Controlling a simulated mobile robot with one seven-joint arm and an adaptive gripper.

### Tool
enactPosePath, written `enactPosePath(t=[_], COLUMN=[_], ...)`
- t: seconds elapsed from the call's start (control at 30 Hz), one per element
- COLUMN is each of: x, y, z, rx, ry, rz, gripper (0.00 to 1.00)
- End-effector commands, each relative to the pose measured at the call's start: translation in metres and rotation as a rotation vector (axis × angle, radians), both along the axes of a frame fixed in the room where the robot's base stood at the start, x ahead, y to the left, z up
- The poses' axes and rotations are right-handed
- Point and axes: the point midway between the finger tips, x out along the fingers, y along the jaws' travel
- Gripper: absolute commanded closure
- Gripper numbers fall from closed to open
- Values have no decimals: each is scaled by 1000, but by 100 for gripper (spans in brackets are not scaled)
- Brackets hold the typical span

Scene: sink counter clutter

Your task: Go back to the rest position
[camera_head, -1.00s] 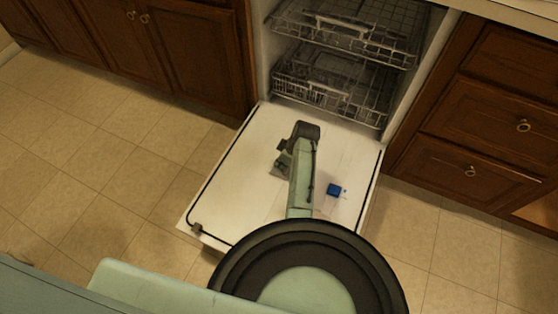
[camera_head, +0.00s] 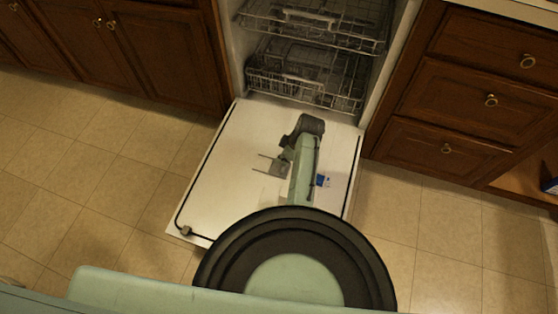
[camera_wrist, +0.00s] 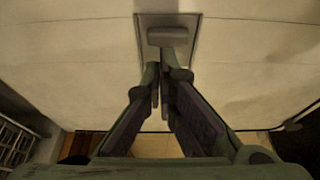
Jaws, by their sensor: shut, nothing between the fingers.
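My gripper (camera_wrist: 162,76) shows in the wrist view. Its two dark fingers come together at the tips with nothing between them. It hangs over the white inner face of the open dishwasher door (camera_head: 225,165), and its tips appear close to a grey dispenser panel (camera_wrist: 168,36) on that face. In the head view my forearm covers most of the gripper, so its height above the door is hard to tell.
A small blue block (camera_head: 323,181) lies on the door just right of my arm. The dishwasher racks (camera_head: 305,75) are behind. Wooden drawers (camera_head: 455,100) stand right and cabinets (camera_head: 150,50) left. Tiled floor (camera_head: 85,170) is clear at the left.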

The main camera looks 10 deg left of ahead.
Motion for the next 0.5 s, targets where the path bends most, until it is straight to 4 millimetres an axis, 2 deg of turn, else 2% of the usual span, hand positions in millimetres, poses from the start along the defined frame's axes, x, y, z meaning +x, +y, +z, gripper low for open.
enactPosePath(t=[0.1, 0.3, 0.5], x=[-1, -3, -5], y=[-7, -18, -23], z=[27, 64, 82], rx=[1, 3, 5], ry=[-4, -5, -3], rz=[3, 5, 8], gripper=[100, 100, 100])
